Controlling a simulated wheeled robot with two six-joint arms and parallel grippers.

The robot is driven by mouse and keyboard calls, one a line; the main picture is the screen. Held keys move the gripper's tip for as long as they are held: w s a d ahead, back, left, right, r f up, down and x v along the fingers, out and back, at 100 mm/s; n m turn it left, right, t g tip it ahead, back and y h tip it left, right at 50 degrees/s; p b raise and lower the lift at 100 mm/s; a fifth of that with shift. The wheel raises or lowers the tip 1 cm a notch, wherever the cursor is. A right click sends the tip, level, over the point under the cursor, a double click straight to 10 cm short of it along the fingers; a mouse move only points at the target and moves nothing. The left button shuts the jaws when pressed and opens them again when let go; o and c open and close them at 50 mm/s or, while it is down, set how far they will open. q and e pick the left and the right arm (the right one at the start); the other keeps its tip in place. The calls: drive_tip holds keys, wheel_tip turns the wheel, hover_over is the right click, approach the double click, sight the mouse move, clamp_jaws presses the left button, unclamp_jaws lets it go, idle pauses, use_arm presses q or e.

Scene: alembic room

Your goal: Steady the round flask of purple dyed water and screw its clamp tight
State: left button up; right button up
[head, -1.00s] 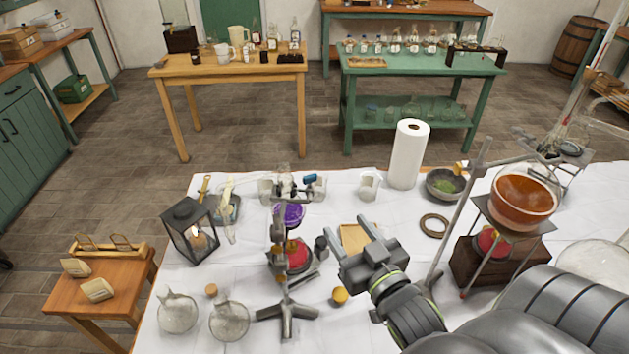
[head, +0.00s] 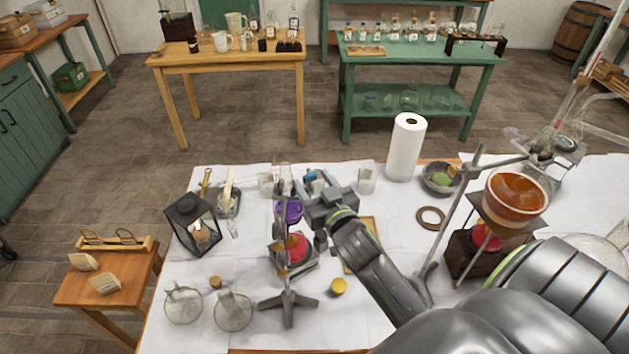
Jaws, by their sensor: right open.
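The round flask of purple water (head: 290,212) is held on a stand (head: 288,300) above a red burner or heater (head: 296,247). The clamp is near the flask's neck, with a blue piece (head: 310,177) just behind it; its details are small and partly hidden. My right gripper (head: 310,217) is open, just right of the purple flask, with its fingers pointing toward it. I cannot tell whether it touches the flask or stand. My left gripper is not in view.
A paper towel roll (head: 406,147) stands at the back. A lantern (head: 193,224) and two clear round flasks, one at the front (head: 233,310), stand left. A yellow knob-like object (head: 339,286) lies near the front.

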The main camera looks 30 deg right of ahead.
drive_tip(key=shift+c, duration=0.3)
drive_tip(key=c, duration=0.9)
drive_tip(key=shift+a+f+m+h+b, duration=0.2)
drive_tip(key=shift+m+h+b, duration=0.3)
drive_tip(key=shift+b, duration=0.45)
drive_tip(key=shift+r+m+g+h+b, duration=0.15)
drive_tip(key=shift+m+g+h+b, duration=0.2)
drive_tip(key=shift+h+b, duration=0.4)
drive_tip(key=o, duration=1)
drive_tip(key=shift+c, duration=0.2)
drive_tip(key=shift+r+p, duration=0.1)
drive_tip(key=shift+p, duration=0.2)
